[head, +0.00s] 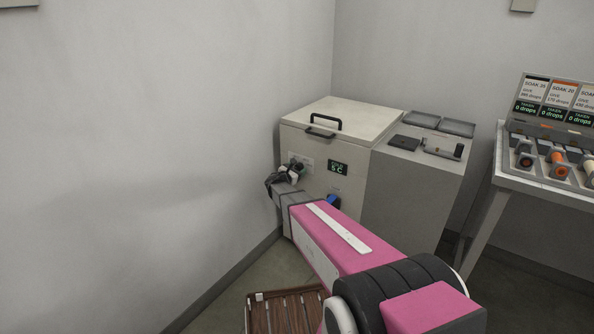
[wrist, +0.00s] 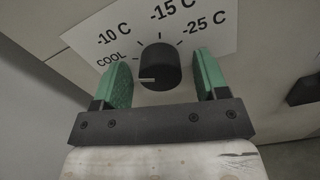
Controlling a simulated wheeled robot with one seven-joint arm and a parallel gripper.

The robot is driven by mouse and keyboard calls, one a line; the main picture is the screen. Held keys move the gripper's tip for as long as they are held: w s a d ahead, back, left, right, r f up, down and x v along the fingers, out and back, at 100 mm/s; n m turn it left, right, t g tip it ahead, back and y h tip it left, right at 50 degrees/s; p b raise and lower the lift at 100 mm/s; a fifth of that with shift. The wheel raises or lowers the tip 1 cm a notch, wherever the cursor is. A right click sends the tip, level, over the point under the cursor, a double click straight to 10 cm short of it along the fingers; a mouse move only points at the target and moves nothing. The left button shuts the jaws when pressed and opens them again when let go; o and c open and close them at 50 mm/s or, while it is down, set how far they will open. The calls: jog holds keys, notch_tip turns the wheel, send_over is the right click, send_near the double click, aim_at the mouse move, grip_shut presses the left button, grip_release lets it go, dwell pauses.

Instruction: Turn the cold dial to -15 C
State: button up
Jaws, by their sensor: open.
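The cold dial (wrist: 165,66) is a round black knob on the front of a pale chest cooler (head: 348,180). Its white pointer line points left, roughly toward the COOL mark, away from -15 C at the top. The label plate (wrist: 205,30) also reads -10 C and -25 C. My gripper (wrist: 162,72) is open, with one green finger pad on each side of the dial. Small gaps show between the pads and the knob. In the head view my gripper (head: 283,176) is at the cooler's left front and mostly covers the dial.
The cooler's display (head: 338,168) reads 5 C. Its lid (head: 360,114) with a black handle is closed. A grey cabinet (head: 412,190) adjoins it on the right. A bench (head: 545,185) with soak dispensers stands farther right. A slatted wooden stool or crate (head: 285,310) is below my arm.

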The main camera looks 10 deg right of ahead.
jog(key=c, duration=0.9)
jog(key=shift+m, duration=0.3)
jog(key=m, duration=1.2)
jog(key=shift+s+m, duration=0.1)
jog(key=shift+m, duration=0.2)
jog(key=shift+f+m, duration=0.1)
jog(key=shift+m, duration=2.2)
